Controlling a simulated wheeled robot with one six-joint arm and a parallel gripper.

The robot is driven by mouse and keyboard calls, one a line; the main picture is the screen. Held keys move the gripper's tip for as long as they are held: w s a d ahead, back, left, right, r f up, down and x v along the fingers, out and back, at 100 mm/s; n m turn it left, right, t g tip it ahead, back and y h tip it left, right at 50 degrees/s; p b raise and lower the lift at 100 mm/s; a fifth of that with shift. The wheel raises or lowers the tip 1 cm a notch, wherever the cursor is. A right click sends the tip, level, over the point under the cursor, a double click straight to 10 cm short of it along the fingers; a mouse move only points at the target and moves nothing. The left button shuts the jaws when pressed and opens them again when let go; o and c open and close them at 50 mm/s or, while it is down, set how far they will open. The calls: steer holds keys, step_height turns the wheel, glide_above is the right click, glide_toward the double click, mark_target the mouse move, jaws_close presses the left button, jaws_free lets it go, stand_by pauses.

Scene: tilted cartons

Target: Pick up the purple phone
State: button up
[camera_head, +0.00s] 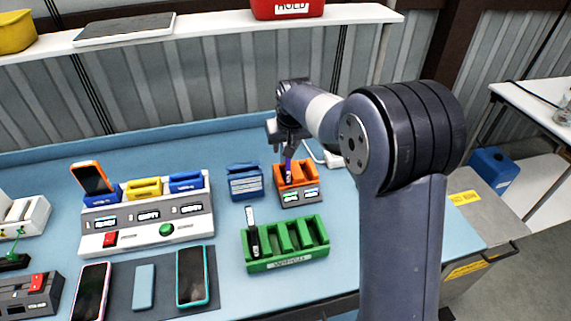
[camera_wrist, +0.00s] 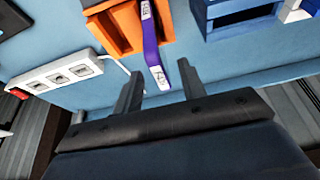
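The purple phone (camera_head: 289,169) stands upright in the left slot of an orange dock (camera_head: 299,198) with two small lit displays. In the wrist view the phone (camera_wrist: 151,45) appears as a narrow purple strip with white labels, seen nearly edge-on. Its near end lies between the two fingertips of my gripper (camera_wrist: 158,70), with a visible gap on each side. The fingers are apart and hold nothing. In the head view my gripper (camera_head: 287,146) is just above the phone. Its fingers partly hide the phone's top there.
A blue dock (camera_head: 246,182) stands left of the orange one, and a green rack (camera_head: 286,249) holding a dark phone stands in front. A white power strip (camera_wrist: 62,75) lies beside the orange dock. A white charger (camera_head: 148,228) with an orange phone (camera_head: 91,177) stands left.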

mark_target(285, 165)
steer(key=p+x, duration=0.1)
steer(key=x, duration=0.4)
steer(key=shift+s+f+p, duration=0.1)
steer(key=shift+p, duration=0.25)
steer(key=shift+c, duration=0.6)
jaws_close()
